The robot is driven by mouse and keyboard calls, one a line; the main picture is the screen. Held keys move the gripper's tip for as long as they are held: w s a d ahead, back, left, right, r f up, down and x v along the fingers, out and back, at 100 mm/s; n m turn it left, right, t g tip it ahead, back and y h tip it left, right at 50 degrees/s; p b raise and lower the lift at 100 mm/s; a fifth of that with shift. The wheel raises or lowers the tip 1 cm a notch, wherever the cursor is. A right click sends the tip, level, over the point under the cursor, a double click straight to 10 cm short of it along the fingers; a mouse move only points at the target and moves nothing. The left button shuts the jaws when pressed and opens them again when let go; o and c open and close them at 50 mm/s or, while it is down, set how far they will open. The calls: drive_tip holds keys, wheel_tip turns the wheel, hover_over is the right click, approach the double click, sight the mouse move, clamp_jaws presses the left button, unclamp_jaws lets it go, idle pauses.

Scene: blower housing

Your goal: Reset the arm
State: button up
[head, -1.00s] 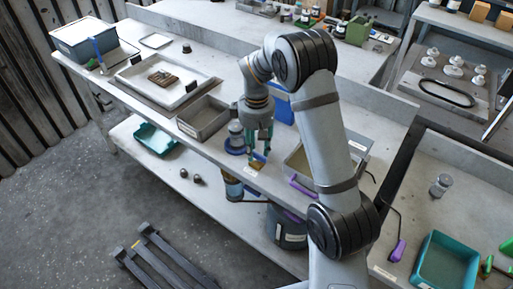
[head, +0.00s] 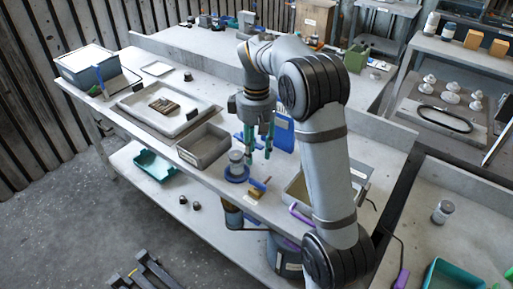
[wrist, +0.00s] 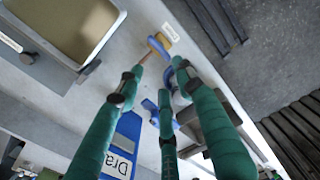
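My gripper (head: 257,150) hangs fingers-down over the workbench (head: 215,118). In the wrist view its green fingers (wrist: 158,78) are spread apart, with nothing held between them. A small tan-and-blue tool (head: 256,190) lies on the bench below and apart from the fingertips. It also shows beyond the fingertips in the wrist view (wrist: 161,43). My upper arm links hide part of the bench on the right.
A grey bin (head: 203,146) and a round blue-based item (head: 237,170) stand close to the gripper. A blue labelled panel (head: 283,133) stands behind it. A white tray (head: 190,122) lies to the left. Free floor shows at the lower left.

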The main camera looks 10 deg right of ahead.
drive_tip(key=shift+r, duration=0.35)
wheel_tip(320, 180, down, 12)
drive_tip(key=shift+r, duration=0.1)
idle(0.6)
idle(0.3)
